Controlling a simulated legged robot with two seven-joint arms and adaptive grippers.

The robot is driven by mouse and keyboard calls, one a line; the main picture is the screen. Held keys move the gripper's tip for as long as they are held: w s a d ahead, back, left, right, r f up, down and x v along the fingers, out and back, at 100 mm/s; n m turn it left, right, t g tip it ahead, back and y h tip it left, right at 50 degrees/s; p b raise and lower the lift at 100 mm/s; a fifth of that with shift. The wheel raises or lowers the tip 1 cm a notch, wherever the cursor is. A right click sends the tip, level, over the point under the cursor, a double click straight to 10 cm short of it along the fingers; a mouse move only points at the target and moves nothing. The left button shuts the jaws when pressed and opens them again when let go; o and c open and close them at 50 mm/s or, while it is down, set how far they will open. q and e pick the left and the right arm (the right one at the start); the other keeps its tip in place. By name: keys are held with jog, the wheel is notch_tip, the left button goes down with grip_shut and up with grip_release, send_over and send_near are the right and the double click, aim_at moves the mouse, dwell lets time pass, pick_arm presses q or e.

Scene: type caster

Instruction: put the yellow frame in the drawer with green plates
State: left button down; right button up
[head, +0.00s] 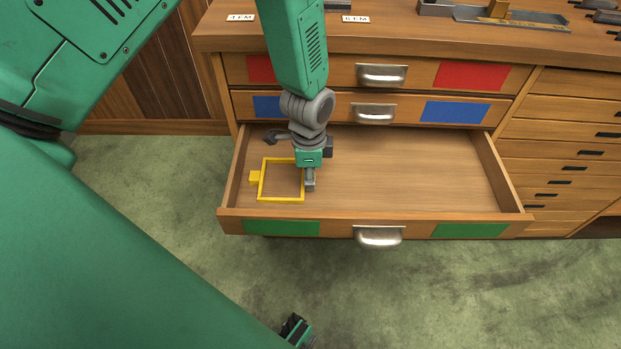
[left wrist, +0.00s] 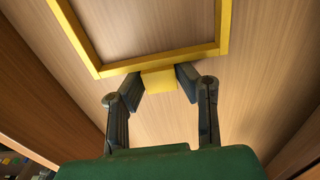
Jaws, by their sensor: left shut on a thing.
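The yellow frame (head: 282,200) is a thin, open square with a small tab on its left side. It is over the floor of the open bottom drawer (head: 420,175), near the left end; I cannot tell if it touches the floor. Green plates (head: 281,228) mark this drawer's front. My left gripper (head: 309,184) is inside the drawer at the frame's right side. In the left wrist view, its fingers (left wrist: 160,82) are shut on a yellow tab of the frame (left wrist: 160,62).
Above are two shut drawers, one with red plates (head: 470,76) and one with blue plates (head: 455,111). The open drawer's middle and right are empty. A metal tool (head: 510,20) lies on the cabinet top. Narrow drawers (head: 560,150) stand to the right.

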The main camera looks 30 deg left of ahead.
pick_arm(q)
jog(key=shift+s+d, duration=0.15)
jog(key=shift+d, duration=0.45)
jog(key=shift+d+f, duration=0.15)
jog(key=shift+d, duration=0.3)
jog(key=c, duration=1.2)
grip_release()
jog(key=shift+a+f, duration=0.1)
jog(key=shift+a, duration=0.5)
pick_arm(e)
jog(key=shift+d+f, duration=0.15)
jog(key=shift+d, duration=0.25)
jog(key=shift+d, duration=0.1)
pick_arm(q)
jog(key=shift+d+r, duration=0.15)
jog(key=shift+r, duration=0.3)
notch_tip(320, 180, up, 12)
jog(key=p, duration=0.3)
jog(key=shift+f+p, duration=0.1)
jog(key=shift+p, duration=0.3)
pick_arm(e)
notch_tip(320, 180, up, 4)
jog(key=shift+f, duration=0.15)
